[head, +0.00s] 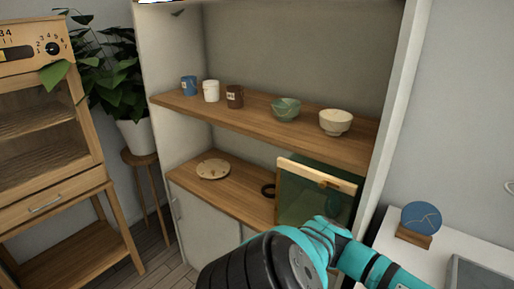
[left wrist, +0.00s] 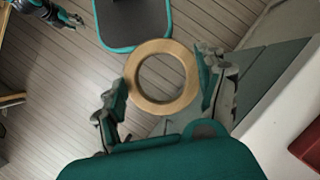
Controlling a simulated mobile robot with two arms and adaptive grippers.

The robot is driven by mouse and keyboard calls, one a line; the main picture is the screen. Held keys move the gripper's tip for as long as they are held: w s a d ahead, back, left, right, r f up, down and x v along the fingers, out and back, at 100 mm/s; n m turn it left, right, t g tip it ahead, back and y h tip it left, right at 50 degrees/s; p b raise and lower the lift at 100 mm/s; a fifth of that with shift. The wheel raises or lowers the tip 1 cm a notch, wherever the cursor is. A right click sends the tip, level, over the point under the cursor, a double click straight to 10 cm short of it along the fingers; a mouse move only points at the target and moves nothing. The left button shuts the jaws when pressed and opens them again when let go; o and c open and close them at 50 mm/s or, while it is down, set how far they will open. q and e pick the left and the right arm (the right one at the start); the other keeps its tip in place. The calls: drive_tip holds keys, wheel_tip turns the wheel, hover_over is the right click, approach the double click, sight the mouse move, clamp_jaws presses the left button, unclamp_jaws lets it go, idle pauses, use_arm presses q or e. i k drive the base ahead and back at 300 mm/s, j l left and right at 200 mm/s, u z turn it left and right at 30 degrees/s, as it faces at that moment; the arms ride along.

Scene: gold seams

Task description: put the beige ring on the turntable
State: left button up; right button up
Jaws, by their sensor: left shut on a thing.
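The beige ring (left wrist: 162,103) is between the two fingers of my left gripper (left wrist: 164,84) in the left wrist view. The gripper is shut on it, and the ring's open hole faces the camera. Floor shows behind it, so it is held in the air. In the head view a round light-wood disc (head: 213,169) with small dark marks lies on the lower shelf; it may be the turntable, but I cannot tell for sure. What seems to be my right gripper (left wrist: 72,18) shows small at the top left of the left wrist view, its fingers unclear.
The upper shelf (head: 262,124) holds cups and bowls. On the lower shelf, a dark ring (head: 268,190) and a greenish panel with a wooden rail (head: 316,185) stand right of the disc. A blue plate (head: 421,218) stands on the right counter. A plant (head: 108,75) is at left.

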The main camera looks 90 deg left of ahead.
sight(213, 166)
drive_tip(key=j+u, duration=0.2)
drive_tip(key=u, duration=0.25)
drive_tip(key=j+u, duration=0.25)
drive_tip(key=u, duration=0.15)
drive_tip(key=j+u, duration=0.2)
drive_tip(key=u, duration=0.25)
drive_tip(key=i+j+u, duration=0.1)
drive_tip(key=j, duration=0.3)
drive_tip(key=i+j+u, duration=0.1)
drive_tip(key=j, duration=0.25)
drive_tip(key=i+j+u, duration=0.1)
drive_tip(key=i+j, duration=0.15)
drive_tip(key=i+j+u, duration=0.1)
drive_tip(key=j, duration=0.35)
drive_tip(key=i+j+u, duration=0.1)
drive_tip(key=i+j, duration=0.15)
drive_tip(key=j, duration=0.1)
